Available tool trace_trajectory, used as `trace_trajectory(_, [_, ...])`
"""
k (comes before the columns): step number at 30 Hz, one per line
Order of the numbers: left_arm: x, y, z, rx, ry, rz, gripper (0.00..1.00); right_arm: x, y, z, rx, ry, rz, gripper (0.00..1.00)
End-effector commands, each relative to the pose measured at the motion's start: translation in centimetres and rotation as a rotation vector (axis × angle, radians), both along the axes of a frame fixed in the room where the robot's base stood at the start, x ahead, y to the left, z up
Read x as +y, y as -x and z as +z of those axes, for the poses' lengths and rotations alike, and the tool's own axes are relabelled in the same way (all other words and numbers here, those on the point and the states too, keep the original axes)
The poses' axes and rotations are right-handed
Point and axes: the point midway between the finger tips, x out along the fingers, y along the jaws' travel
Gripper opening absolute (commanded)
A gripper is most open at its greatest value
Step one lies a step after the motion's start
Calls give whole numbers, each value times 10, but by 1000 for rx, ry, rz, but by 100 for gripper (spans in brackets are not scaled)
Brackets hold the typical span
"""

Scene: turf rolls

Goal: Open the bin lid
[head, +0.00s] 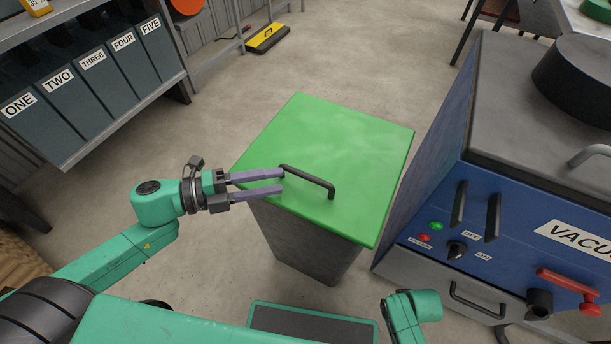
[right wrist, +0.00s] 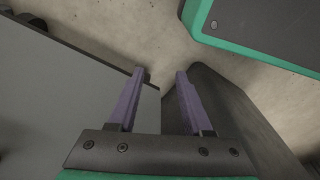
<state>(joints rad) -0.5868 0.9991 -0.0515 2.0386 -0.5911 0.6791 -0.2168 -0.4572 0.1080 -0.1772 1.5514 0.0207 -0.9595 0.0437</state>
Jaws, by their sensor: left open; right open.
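The bin (head: 298,240) is dark grey and stands on the floor in the middle of the head view. Its green lid (head: 345,142) lies flat and closed on top. A black bar handle (head: 308,182) is fixed on the lid near its front edge. My left gripper (head: 283,181) is open, with its purple fingertips at the left end of the handle; I cannot tell whether they touch it. My right gripper (right wrist: 158,75) is open and empty in the right wrist view, low beside a dark grey box-like body. Its fingers are hidden in the head view.
A blue vacuum machine (head: 520,215) with knobs and a red lever stands close on the bin's right. A shelf with numbered grey boxes (head: 90,82) is at the left. A yellow and black object (head: 267,38) lies on the floor behind. Floor between shelf and bin is clear.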

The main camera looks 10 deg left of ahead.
Motion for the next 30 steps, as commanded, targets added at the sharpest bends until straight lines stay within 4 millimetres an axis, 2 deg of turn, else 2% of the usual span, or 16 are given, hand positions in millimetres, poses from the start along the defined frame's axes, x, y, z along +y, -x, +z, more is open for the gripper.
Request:
trace_trajectory(6, [-37, -20, -6, -5, 2, 3, 47, 7, -11, 18, -6, -10, 5, 50])
trace_trajectory(12, [-62, -33, -10, 0, 1, 5, 47, 8, -13, 24, -6, -12, 6, 50])
trace_trajectory(22, [-69, -35, -11, 2, 1, 4, 47, 8, -13, 25, -6, -13, 6, 50])
trace_trajectory(23, [-69, -35, -11, 2, 1, 4, 39, 8, -13, 25, -6, -13, 6, 50])
trace_trajectory(24, [-69, -35, -11, 2, 1, 4, 24, 8, -13, 25, -6, -13, 6, 50])
trace_trajectory(26, [-69, -35, -11, 2, 1, 4, 1, 8, -13, 25, -7, -14, 6, 50])
trace_trajectory(30, [-69, -35, -11, 2, 1, 4, 0, 9, -13, 25, -7, -14, 6, 50])
